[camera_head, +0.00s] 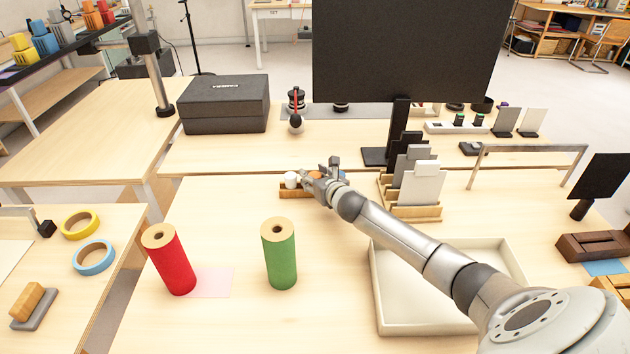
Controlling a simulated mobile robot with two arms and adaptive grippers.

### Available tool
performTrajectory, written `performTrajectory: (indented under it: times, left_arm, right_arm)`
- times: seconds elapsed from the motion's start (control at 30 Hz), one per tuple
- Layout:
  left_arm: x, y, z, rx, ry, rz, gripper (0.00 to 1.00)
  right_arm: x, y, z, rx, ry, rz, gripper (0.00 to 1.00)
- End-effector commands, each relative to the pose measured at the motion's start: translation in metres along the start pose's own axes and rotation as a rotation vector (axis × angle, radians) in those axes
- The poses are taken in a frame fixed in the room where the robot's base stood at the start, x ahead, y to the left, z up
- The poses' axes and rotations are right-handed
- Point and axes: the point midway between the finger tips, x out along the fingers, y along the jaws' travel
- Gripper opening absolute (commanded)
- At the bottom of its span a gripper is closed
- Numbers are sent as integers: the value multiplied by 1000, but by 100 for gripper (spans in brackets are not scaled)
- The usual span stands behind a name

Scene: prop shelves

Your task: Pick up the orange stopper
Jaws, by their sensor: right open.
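A small wooden holder (294,191) stands on the near table, in the middle of the view. A white rounded piece (291,180) sits at its left. A small patch of orange (314,174), likely the orange stopper, shows just behind my right gripper (312,182). My right arm reaches in from the lower right, and its open gripper is at the right part of the holder. The gripper hides much of the orange piece and the holder's right end. I cannot tell whether the fingers touch the piece. My left gripper is not in view.
A red roll (170,262) and a green roll (279,256) stand upright at the front left. A white tray (388,315) lies under my right arm. A card rack (420,212) stands right of the holder. A black monitor (410,50) rises behind. Bare tabletop lies left of the holder.

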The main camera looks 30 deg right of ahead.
Motion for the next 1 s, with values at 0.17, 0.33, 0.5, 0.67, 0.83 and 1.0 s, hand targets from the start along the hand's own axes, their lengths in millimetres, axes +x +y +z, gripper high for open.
performTrajectory:
  times: [0.17,0.33,0.5,0.67,0.83,1.0]
  left_arm:
    - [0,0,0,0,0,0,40]
    - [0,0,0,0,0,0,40]
    - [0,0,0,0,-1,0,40]
    - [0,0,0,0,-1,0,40]
    - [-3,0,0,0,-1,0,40]
    - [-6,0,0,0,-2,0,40]
  right_arm:
    - [0,0,0,0,0,-1,32]
    - [0,0,0,0,0,-1,12]
    - [0,0,0,0,0,-1,12]
    - [-1,-1,3,-1,-1,-1,12]
    - [-5,-1,18,-3,-4,-1,12]
    - [-18,5,38,-4,-3,1,12]
